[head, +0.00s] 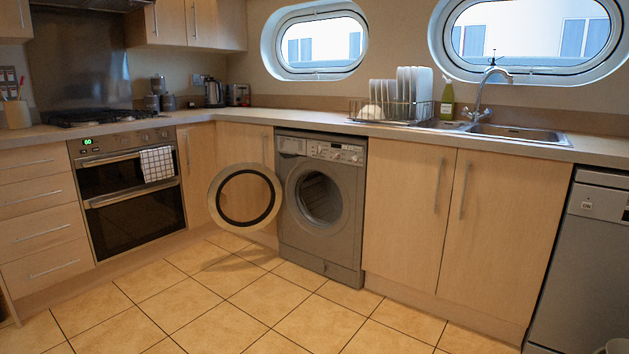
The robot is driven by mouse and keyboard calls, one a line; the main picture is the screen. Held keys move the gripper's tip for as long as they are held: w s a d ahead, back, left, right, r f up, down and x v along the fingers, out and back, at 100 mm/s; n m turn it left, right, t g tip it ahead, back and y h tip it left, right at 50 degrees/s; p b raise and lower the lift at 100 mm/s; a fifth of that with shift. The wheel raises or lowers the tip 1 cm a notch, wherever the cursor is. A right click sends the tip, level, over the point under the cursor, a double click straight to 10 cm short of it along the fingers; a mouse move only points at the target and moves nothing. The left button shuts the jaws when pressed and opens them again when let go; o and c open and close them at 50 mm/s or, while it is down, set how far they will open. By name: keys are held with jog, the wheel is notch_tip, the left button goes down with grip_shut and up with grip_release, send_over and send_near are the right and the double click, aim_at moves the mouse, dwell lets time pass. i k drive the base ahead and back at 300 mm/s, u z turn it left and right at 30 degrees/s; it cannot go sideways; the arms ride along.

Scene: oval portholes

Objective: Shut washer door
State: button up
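The washer (322,236) is a grey front-loading machine set under the counter, with its control panel along the top. Its round door (237,225) is swung wide open to the left, in front of the wooden cupboard, and shows a light ring around a dark inner rim. The drum opening (319,197) is uncovered, and its inside is dark. My gripper is not in the head view.
The tiled floor (245,305) in front of the washer is clear. An oven (128,190) is at the left, wooden cupboards (405,215) are right of the washer, and a grey appliance (585,270) is at the far right. A dish rack (392,108) and sink (515,133) sit on the counter.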

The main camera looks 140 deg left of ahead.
aim_at(215, 199)
jog(key=u, duration=0.1)
jog(key=k, duration=0.3)
jog(key=u, duration=4.35)
jog(key=i, duration=2.6)
jog(key=u, duration=1.4)
jog(key=i, duration=1.75)
jog(key=z, duration=0.55)
